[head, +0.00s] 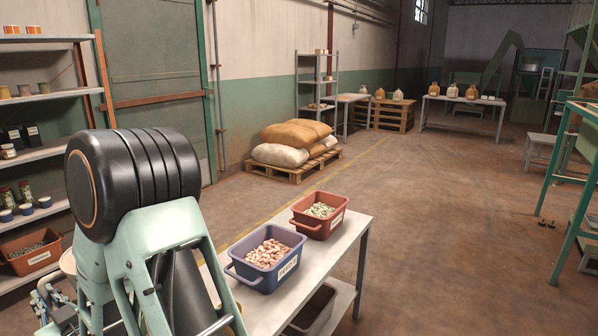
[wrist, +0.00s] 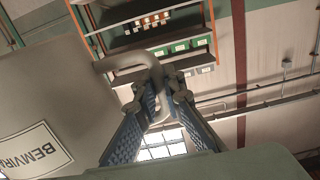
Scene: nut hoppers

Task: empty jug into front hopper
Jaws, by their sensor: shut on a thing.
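In the wrist view, my gripper (wrist: 164,92) has its blue ridged fingers closed around the pale handle of a jug (wrist: 60,85). The jug's grey-beige body fills the left side. The jug's mouth and contents are out of view. I cannot make out the front hopper for certain in either view.
A bench (head: 343,257) holds a blue bin (head: 262,274) of pinkish nuts and a red bin (head: 322,229) of greenish ones. Shelves (head: 52,95) stand at left. Sacks lie on a pallet (head: 296,171). A green frame (head: 566,205) stands at right. The floor between is clear.

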